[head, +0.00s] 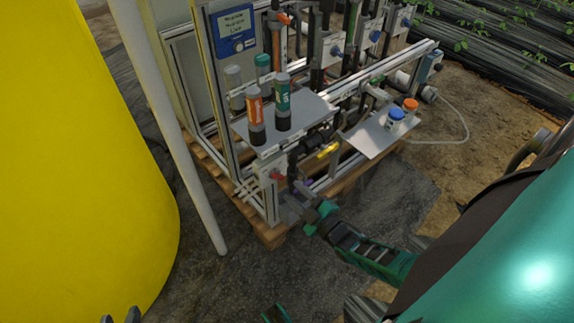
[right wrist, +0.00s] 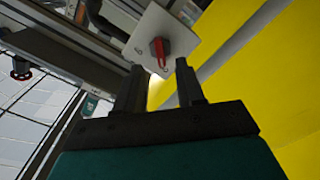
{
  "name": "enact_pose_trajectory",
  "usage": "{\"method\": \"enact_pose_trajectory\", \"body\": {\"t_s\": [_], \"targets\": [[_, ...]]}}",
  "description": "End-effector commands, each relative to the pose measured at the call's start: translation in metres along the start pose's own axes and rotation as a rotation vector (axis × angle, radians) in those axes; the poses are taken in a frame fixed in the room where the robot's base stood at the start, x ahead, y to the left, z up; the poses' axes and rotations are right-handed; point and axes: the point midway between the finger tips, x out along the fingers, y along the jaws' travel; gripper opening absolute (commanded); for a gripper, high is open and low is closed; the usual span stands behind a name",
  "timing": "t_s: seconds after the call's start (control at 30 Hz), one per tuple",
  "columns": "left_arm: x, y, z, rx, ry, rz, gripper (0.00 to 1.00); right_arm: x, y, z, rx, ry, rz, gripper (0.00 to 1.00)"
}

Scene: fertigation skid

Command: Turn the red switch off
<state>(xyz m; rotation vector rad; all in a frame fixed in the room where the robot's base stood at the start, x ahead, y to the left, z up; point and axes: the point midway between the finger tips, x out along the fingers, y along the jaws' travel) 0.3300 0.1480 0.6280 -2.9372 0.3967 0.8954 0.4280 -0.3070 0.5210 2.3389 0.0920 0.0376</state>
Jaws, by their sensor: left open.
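The red switch (head: 277,176) is a small red handle on a white plate (head: 266,172) at the near lower corner of the skid. In the right wrist view the red switch (right wrist: 158,50) sits on its white plate (right wrist: 172,22), just beyond my right fingertips. My right gripper (head: 292,199) is close to the plate in the head view. In the right wrist view my right gripper (right wrist: 160,68) is open and empty, with the switch showing above the gap. I cannot tell whether a finger touches it. My left gripper (head: 119,318) shows only its tips at the bottom edge, open.
A yellow tank (head: 75,160) fills the left, beside a white pipe (head: 170,120). Orange and green bottles (head: 256,113) stand on a shelf above the switch. A yellow handle (head: 328,150) and blue and orange knobs (head: 396,114) lie to the right. Dark ground in front is clear.

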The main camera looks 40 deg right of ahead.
Motion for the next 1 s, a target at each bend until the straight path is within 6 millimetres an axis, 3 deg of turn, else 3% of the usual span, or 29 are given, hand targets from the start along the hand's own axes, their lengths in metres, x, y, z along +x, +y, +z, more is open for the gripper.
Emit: {"method": "enact_pose_trajectory", "body": {"t_s": [0.2, 0.4, 1.0], "targets": [[-0.006, 0.0, -0.008, -0.001, -0.002, -0.001, 0.43, -0.047, 0.001, -0.001, -0.001, -0.002, -0.001, 0.38], [-0.008, 0.0, -0.01, -0.001, -0.002, -0.001, 0.43, -0.07, 0.001, 0.0, -0.001, -0.001, 0.0, 0.38], [-0.007, 0.0, -0.01, -0.002, -0.003, -0.002, 0.43, -0.074, 0.0, 0.0, -0.001, 0.0, 0.001, 0.38]]}}
